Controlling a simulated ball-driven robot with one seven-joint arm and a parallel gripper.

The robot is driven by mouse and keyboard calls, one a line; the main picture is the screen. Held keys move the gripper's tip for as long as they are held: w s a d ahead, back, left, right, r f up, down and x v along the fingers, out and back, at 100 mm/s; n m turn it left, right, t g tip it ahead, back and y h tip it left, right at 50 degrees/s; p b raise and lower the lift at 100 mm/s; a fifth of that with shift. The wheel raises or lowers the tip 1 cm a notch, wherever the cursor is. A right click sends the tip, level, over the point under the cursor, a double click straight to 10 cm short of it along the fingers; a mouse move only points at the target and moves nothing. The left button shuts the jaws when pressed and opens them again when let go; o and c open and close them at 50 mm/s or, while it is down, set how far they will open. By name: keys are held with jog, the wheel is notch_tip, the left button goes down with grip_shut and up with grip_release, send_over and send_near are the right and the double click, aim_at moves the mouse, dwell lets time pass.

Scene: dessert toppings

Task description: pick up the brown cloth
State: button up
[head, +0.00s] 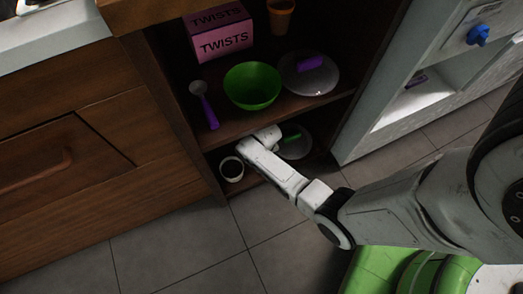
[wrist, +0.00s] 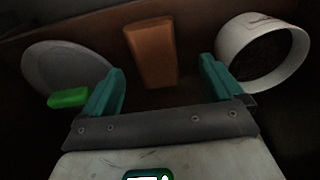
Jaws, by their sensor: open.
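The brown cloth (wrist: 151,52) shows in the wrist view as an orange-brown, block-like shape on the lower shelf. My gripper (wrist: 163,68) is open, with its teal fingers spread wide. The cloth lies ahead of the fingers, in the gap between them as seen in the picture, and nothing is held. I cannot tell how far the cloth is from the fingertips. In the head view my arm reaches into the lower shelf, and I cannot make out the cloth or the fingers there.
A white cup (wrist: 262,54) with dark contents stands right of the cloth. A grey plate (wrist: 52,62) and green block (wrist: 70,98) are to its left. The upper shelf (head: 225,126) overhead holds a green bowl (head: 252,86), a purple-handled spoon (head: 208,110) and a pink box (head: 221,38).

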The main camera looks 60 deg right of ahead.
jog(key=f+b, duration=0.1)
jog(key=f, duration=0.1)
jog(key=d+f+b, duration=0.1)
jog(key=f+b, duration=0.1)
jog(key=shift+w+f, duration=0.15)
jog(key=shift+f, duration=0.25)
jog(key=shift+r, duration=0.1)
jog(key=shift+c, duration=0.2)
jog(key=c, duration=1)
